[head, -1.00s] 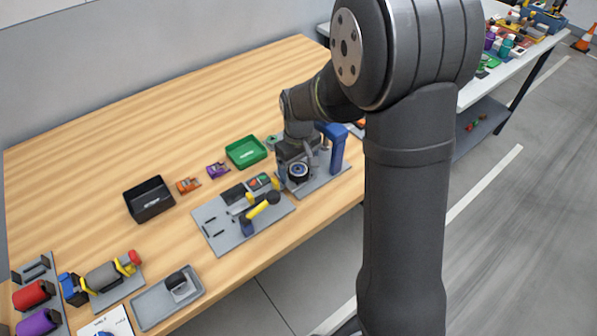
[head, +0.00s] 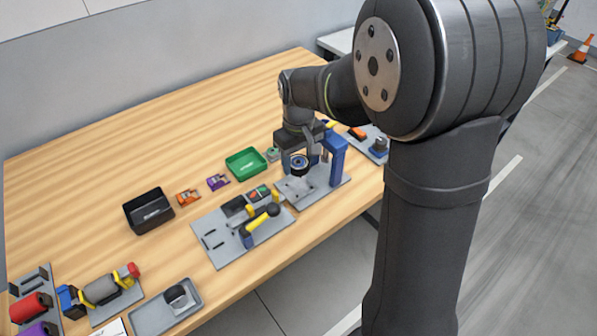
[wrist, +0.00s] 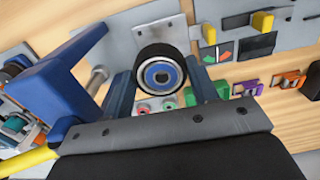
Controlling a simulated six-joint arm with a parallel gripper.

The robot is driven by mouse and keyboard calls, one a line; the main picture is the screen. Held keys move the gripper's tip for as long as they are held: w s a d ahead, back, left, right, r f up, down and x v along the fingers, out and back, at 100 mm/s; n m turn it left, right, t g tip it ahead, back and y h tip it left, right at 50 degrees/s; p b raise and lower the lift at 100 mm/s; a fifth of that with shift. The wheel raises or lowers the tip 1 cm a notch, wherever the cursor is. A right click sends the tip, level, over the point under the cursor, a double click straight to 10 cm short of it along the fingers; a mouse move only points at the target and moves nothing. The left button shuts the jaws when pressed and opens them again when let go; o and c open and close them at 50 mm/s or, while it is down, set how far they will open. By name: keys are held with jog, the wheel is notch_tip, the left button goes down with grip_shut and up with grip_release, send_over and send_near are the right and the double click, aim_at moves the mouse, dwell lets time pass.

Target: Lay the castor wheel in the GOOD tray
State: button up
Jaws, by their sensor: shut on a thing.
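My gripper (head: 297,150) is shut on the castor wheel (head: 299,164), a black tyre with a blue and silver hub. In the wrist view the wheel (wrist: 160,75) sits between the two fingers, its hub facing the camera. It is above the grey plate of the blue-post fixture (head: 337,157) and looks clear of the plate. A green tray (head: 230,168) lies to the left and behind the wheel on the bench. A black tray (head: 134,225) stands further left. Their labels are too small to read, so I cannot tell which is GOOD.
An orange part (head: 187,197) and a purple part (head: 217,182) lie between the trays. A grey fixture plate (head: 218,254) with a yellow handle (head: 262,219) lies in front. The blue post stands close to the right of my gripper. The back of the bench is clear.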

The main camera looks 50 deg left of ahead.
jog(key=shift+w+a+r, duration=0.1)
jog(key=shift+a+r, duration=0.1)
jog(key=shift+r, duration=0.35)
jog(key=shift+a+r, duration=0.2)
jog(key=shift+r, duration=0.35)
jog(key=w+a, duration=0.2)
jog(key=a, duration=0.5)
send_over(247, 166)
notch_tip(247, 166, down, 7)
jog(key=shift+d+r, duration=0.1)
jog(key=shift+f, duration=2)
jog(key=shift+f, duration=0.1)
jog(key=shift+f, duration=0.1)
jog(key=o, duration=0.7)
jog(key=shift+o, duration=0.2)
